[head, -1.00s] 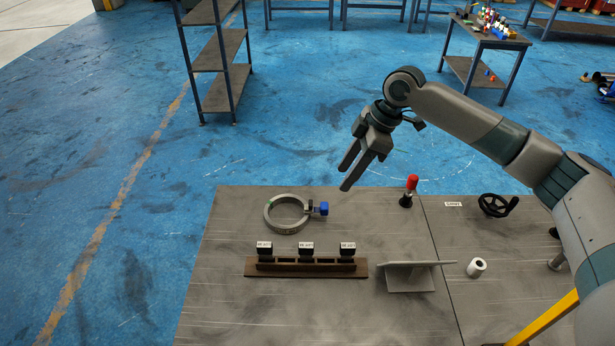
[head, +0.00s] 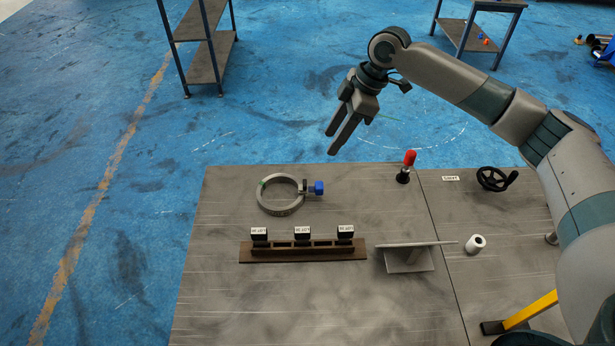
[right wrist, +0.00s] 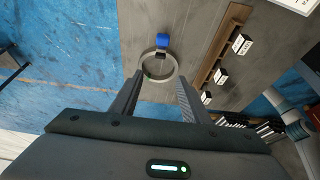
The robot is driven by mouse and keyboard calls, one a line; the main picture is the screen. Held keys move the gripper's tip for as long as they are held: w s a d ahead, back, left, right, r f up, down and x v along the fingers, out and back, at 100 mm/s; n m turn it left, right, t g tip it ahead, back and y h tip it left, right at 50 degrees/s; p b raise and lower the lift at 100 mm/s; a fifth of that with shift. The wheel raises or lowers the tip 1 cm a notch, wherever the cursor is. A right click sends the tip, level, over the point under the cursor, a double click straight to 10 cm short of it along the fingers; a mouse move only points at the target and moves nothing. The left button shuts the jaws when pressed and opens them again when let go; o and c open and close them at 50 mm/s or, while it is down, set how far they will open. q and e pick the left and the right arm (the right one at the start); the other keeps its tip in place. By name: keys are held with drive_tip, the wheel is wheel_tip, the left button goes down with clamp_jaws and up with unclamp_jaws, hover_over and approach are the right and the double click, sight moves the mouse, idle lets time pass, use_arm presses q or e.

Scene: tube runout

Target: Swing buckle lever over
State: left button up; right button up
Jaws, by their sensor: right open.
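A grey metal ring clamp (head: 281,211) lies on the far left part of the workbench. It has a blue buckle lever (head: 318,188) on its right side and a small green mark on its upper left. My right gripper (head: 333,142) hangs in the air in the head view, above and behind the ring, open and empty. In the right wrist view the ring (right wrist: 173,71) shows ahead, between and beyond the open fingers (right wrist: 160,80), with the blue lever (right wrist: 162,41) at its far side. Nothing touches the ring or lever. My left gripper is out of view.
A brown rack (head: 303,254) with three labelled black blocks stands in front of the ring. A red-topped upright handle (head: 409,159), a grey angled plate (head: 408,260), a white roll (head: 475,244) and a black handwheel (head: 492,179) stand to the right. Bench around the ring is clear.

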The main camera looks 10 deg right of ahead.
sight(305, 182)
drive_tip(key=p+x, duration=0.4)
drive_tip(key=x, duration=1.1)
drive_tip(key=shift+f+p, duration=0.2)
drive_tip(key=shift+p, duration=0.1)
drive_tip(key=shift+a+f, duration=0.15)
drive_tip(key=shift+f, duration=0.5)
drive_tip(key=shift+w, duration=0.1)
drive_tip(key=c, duration=1.1)
drive_tip(key=shift+o, duration=0.2)
